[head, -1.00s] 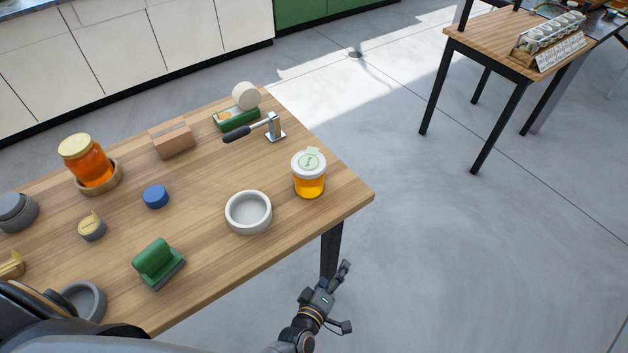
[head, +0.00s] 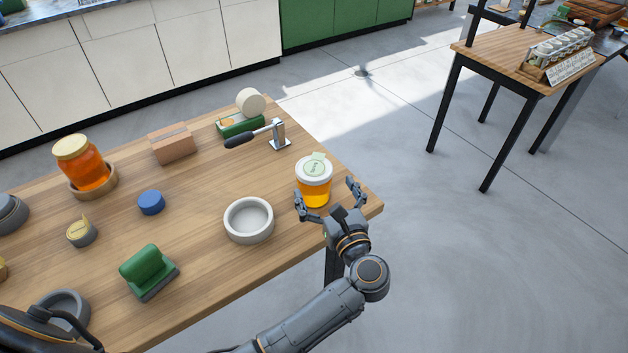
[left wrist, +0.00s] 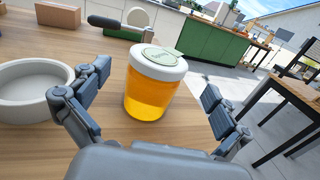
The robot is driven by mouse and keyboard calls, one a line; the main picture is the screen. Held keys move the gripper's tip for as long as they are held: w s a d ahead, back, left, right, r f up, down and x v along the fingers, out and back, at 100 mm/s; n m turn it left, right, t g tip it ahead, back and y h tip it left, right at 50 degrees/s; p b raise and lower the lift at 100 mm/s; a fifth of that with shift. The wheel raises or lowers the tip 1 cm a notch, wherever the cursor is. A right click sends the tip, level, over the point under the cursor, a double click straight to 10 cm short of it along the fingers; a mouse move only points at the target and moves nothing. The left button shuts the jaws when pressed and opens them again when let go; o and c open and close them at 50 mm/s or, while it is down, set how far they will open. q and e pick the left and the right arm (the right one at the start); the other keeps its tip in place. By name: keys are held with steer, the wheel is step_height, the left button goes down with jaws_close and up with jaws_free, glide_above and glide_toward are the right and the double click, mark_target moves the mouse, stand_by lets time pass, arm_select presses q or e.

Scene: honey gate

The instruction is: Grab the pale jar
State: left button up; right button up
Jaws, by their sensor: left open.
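The pale jar (head: 315,183) has a white lid with a pale green label and light amber honey inside. It stands upright near the table's right corner. My left gripper (head: 328,196) is open, its fingers on either side of the jar's near side. In the left wrist view the jar (left wrist: 154,84) stands between the spread fingers (left wrist: 150,105), with gaps visible on both sides. A darker amber jar (head: 82,164) with a cream lid sits in a wooden ring at the left. My right gripper is not in view.
A pale round dish (head: 249,220) stands just left of the jar. A metal clamp with a dark handle (head: 278,135) stands behind it. A green block (head: 149,270), blue puck (head: 151,202) and cardboard box (head: 173,144) are further left. Open floor lies to the right.

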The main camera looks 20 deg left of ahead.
mark_target(314, 171)
arm_select(q)
steer(key=shift+f+p+x, duration=0.15)
steer(key=shift+x, duration=1.45)
steer(key=shift+f+p+x, duration=0.15)
steer(key=shift+x, duration=1.4)
steer(key=shift+c, duration=0.2)
steer(key=c, duration=1.4)
steer(key=shift+r, duration=0.15)
steer(key=c, duration=0.4)
steer(key=shift+r, duration=0.15)
